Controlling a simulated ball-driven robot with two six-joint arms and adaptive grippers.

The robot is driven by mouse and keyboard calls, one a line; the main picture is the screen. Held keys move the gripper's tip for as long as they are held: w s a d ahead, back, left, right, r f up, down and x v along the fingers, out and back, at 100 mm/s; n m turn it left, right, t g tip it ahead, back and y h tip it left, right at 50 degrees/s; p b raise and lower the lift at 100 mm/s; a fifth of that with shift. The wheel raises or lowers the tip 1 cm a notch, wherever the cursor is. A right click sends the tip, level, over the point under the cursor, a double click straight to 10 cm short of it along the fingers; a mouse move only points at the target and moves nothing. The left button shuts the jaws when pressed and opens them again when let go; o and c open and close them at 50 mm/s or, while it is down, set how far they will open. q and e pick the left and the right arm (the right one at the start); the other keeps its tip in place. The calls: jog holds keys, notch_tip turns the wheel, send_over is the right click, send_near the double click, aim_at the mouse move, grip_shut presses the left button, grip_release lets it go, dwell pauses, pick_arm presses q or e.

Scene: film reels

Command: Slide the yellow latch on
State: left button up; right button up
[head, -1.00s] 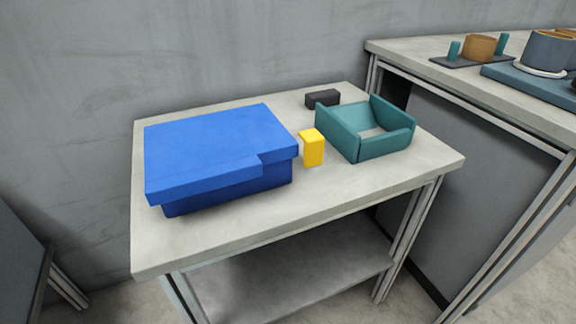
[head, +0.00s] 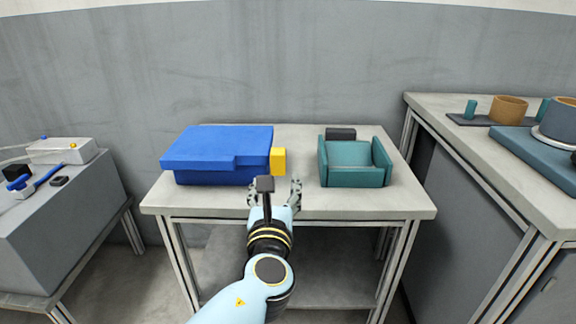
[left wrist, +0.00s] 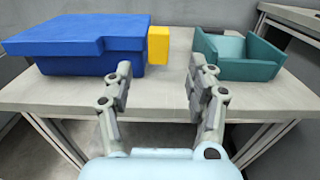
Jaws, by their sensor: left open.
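The yellow latch (head: 278,161) is a small upright block at the right side of the blue box (head: 215,150), which has a lid on it. In the left wrist view the latch (left wrist: 158,45) stands right beside the blue box (left wrist: 95,45); I cannot tell whether they touch. My left gripper (head: 274,188) is in front of the latch at the table's front edge. In the left wrist view its two fingers (left wrist: 160,75) are wide apart with nothing between them, and the latch lies beyond them. My right gripper is not in view.
A teal open tray (head: 355,178) stands to the right of the latch, with a small black block (head: 341,134) behind it. Another bench (head: 440,120) is at the right, and one with tools (head: 70,215) at the left.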

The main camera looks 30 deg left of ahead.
aim_at(278, 161)
pick_arm(q)
jog(key=x, duration=1)
jog(key=shift+a+f, duration=0.1)
jog(key=shift+f, duration=0.1)
grip_shut()
